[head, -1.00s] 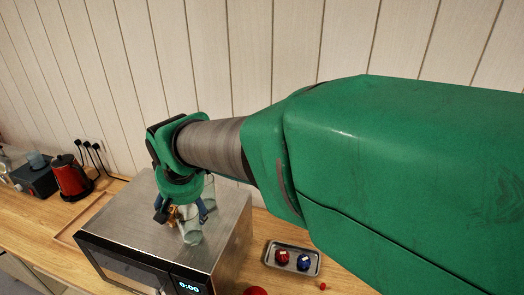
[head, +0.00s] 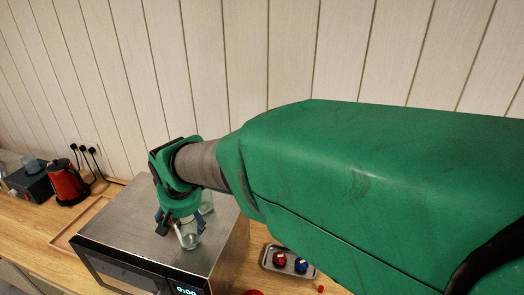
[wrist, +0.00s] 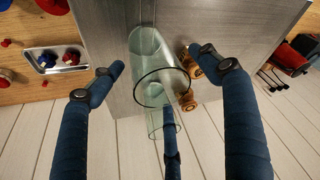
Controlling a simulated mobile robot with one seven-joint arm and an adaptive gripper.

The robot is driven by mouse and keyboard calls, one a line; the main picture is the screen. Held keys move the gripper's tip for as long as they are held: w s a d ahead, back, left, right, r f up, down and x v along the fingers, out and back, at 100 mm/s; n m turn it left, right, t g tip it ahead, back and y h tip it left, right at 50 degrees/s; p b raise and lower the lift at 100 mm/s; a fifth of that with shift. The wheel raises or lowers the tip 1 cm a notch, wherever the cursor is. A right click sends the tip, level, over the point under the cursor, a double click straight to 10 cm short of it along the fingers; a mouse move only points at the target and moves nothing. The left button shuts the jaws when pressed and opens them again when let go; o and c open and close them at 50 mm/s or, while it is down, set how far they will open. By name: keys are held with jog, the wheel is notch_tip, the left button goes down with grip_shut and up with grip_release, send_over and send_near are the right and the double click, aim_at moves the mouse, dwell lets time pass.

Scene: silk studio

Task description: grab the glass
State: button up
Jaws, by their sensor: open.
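A clear glass (wrist: 146,45) stands on the metal top of the microwave, with its round rim facing the camera in the wrist view. It also shows in the head view (head: 190,238), just below my gripper (head: 182,222). A second clear glass rim (wrist: 157,133) shows past it in the wrist view, partly behind a finger; another glass shows behind my gripper in the head view (head: 206,203). My gripper (wrist: 160,68) is open, its blue fingers spread on either side of the nearer glass. A third finger overlaps the far rim. Whether any finger touches glass is unclear.
A small brass-coloured object (wrist: 187,98) is close beside the glass, near the right finger. The microwave (head: 135,215) fills the space beneath. A metal tray (head: 268,263) with a red and a blue item is to the right. A red kettle (head: 68,182) stands left.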

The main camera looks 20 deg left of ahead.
jog(key=shift+w+a+f, duration=0.1)
jog(key=shift+f, duration=0.25)
dwell(0.3)
jog(key=c, duration=1.7)
